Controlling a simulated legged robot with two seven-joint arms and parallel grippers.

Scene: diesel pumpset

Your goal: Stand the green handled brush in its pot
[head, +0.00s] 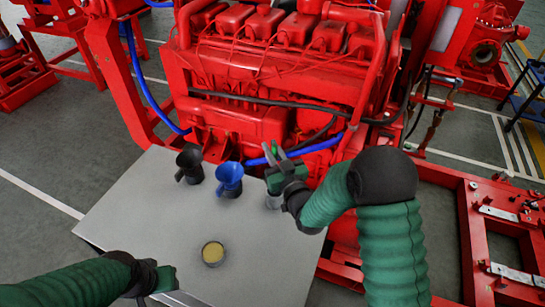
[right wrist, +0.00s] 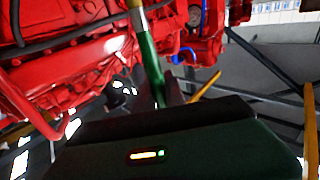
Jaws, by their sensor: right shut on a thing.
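The green handled brush (right wrist: 148,55) rises out of my right gripper (right wrist: 160,95) in the right wrist view, with a pale metal band at the top edge. In the head view my right gripper (head: 279,168) is shut on the brush (head: 275,150), above the right back part of the table. Whether the brush touches the pot cannot be told. My left gripper (head: 163,281) is low over the table's front left edge; its fingers are not clear.
The grey table (head: 140,215) also holds a black funnel-shaped vessel (head: 189,165), a blue one (head: 229,178) and a round tin with yellowish contents (head: 213,253). A red engine (head: 270,60) stands close behind. The table's left part is clear.

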